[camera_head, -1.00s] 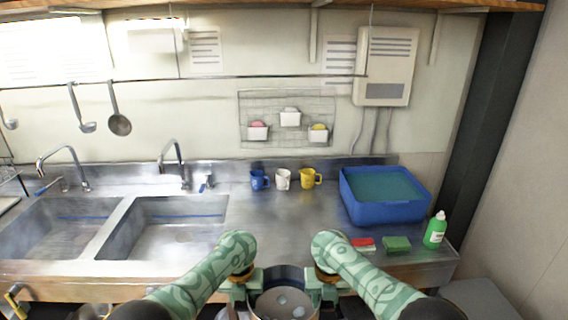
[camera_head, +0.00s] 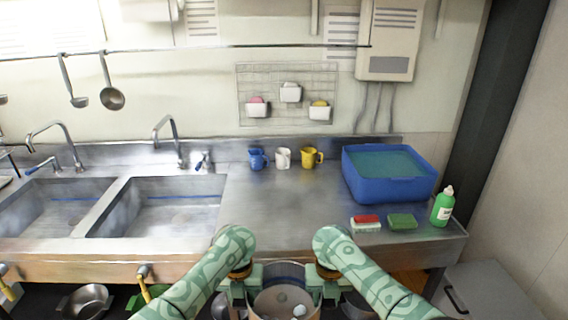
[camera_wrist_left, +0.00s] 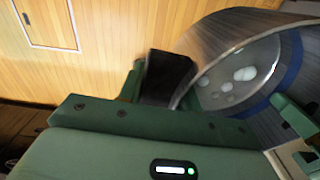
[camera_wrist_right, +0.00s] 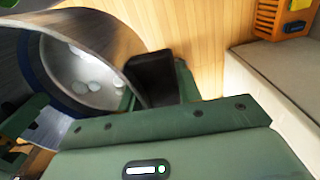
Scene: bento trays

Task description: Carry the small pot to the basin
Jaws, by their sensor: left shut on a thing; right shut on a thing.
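The small pot (camera_head: 283,298) is a round metal vessel at the bottom middle of the head view, with several pale blobs inside it. My left gripper (camera_head: 246,284) is shut on its left side and my right gripper (camera_head: 320,283) is shut on its right side. The pot is held in front of the counter. Its inside also shows in the left wrist view (camera_wrist_left: 232,95) and the right wrist view (camera_wrist_right: 75,65). A blue basin (camera_head: 392,190) with a teal inside stands on the counter at right, apart from the pot.
A steel counter (camera_head: 270,215) has two sinks (camera_head: 160,215) at left. Blue, white and yellow mugs (camera_head: 283,157) stand at the back. The counter's middle is clear.

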